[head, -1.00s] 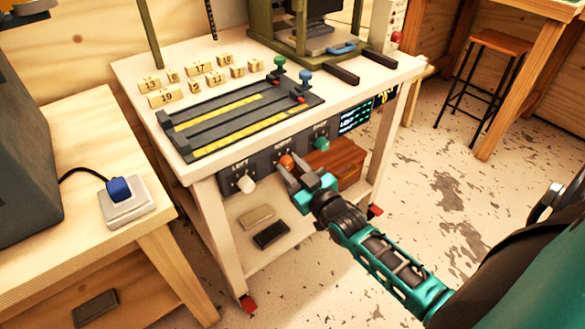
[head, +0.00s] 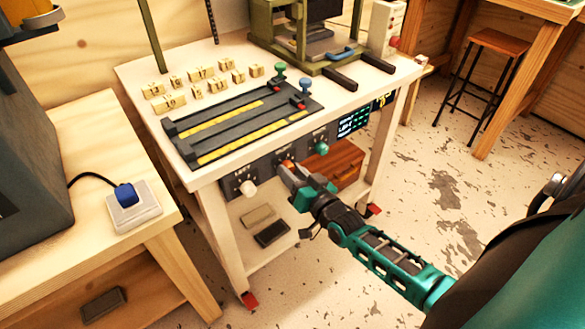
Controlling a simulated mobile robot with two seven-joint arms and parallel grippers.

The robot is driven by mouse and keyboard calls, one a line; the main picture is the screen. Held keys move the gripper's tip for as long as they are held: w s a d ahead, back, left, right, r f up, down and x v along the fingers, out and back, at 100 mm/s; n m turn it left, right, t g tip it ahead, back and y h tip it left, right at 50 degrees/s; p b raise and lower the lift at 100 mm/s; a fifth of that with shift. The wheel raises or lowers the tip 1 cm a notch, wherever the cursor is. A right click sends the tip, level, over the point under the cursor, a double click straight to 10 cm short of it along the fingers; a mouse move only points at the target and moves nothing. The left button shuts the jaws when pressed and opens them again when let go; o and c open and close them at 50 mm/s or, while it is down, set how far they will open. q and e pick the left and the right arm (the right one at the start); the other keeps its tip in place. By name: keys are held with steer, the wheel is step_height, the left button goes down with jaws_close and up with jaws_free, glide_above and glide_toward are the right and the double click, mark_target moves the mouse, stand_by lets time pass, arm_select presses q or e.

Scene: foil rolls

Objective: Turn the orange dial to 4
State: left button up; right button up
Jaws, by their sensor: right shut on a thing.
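The orange dial (head: 285,164) sits on the dark front panel (head: 266,169) under the white bench top, between a white dial and a green dial. Only a small part of it shows. My right gripper (head: 289,170) is at the dial, its fingers shut around it and hiding most of it. The dial's marks and its setting are too small and too covered to read. My left gripper is not in view.
A white dial (head: 248,188) is left of the orange one and a green dial (head: 321,149) right. A lit display (head: 354,122) is further right. Numbered wooden blocks and a slotted black fixture (head: 240,122) lie on the bench top (head: 137,77). A wooden box (head: 345,160) stands below.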

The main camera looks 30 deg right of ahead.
arm_select(q)
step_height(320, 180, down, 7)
steer(key=b, duration=0.7)
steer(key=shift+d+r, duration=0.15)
arm_select(e)
steer(key=shift+d+m+y, duration=0.1)
steer(key=shift+m+y, duration=0.4)
steer(key=shift+m, duration=5.05)
steer(key=shift+m+y, duration=0.5)
steer(key=shift+m, duration=5.05)
steer(key=shift+r, duration=0.1)
